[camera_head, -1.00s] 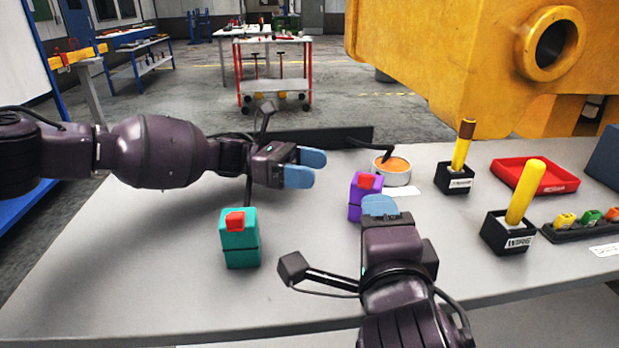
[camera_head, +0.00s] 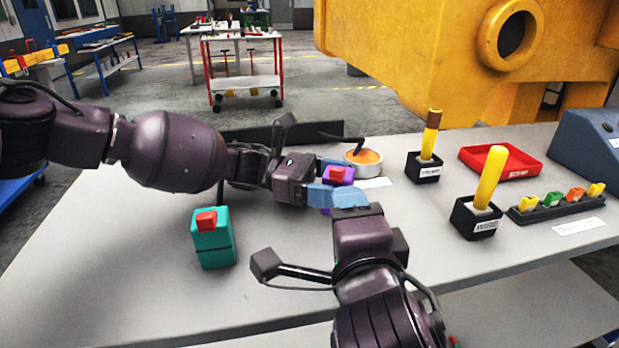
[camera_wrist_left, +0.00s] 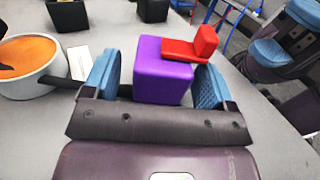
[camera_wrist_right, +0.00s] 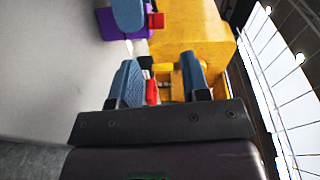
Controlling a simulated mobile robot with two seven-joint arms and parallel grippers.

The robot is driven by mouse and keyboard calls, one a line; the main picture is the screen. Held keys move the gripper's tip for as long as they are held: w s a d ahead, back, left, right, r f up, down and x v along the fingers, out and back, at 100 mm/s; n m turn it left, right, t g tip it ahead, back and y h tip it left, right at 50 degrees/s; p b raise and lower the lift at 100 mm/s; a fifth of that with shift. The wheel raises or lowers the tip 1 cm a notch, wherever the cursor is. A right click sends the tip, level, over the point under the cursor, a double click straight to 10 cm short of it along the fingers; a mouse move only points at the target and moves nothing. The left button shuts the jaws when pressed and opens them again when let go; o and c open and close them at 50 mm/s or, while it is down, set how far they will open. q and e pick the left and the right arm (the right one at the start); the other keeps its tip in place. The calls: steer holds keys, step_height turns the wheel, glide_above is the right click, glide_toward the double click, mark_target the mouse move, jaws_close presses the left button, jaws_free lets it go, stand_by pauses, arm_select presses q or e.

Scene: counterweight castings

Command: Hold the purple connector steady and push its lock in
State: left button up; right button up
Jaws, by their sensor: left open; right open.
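The purple connector (camera_head: 341,174) stands upright on the grey table, with its red lock (camera_head: 338,172) on top. The left wrist view shows the purple connector (camera_wrist_left: 163,72) between the blue fingers of my open left gripper (camera_wrist_left: 155,80), with the red lock (camera_wrist_left: 192,47) sticking out to one side at the top. I cannot tell whether the fingers touch it. My right gripper (camera_head: 350,197) is open and empty, just in front of the connector. In the right wrist view the connector (camera_wrist_right: 112,22) is at the top, partly hidden by a left finger, outside the right gripper's fingers (camera_wrist_right: 163,78).
A teal connector (camera_head: 213,242) with a red lock stands at front left. Two black holders with yellow handles (camera_head: 487,177), a red tray (camera_head: 500,162) and a row of small connectors (camera_head: 555,206) are to the right.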

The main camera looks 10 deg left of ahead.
arm_select(q)
steer(key=shift+s+d, duration=0.15)
steer(key=shift+d, duration=0.65)
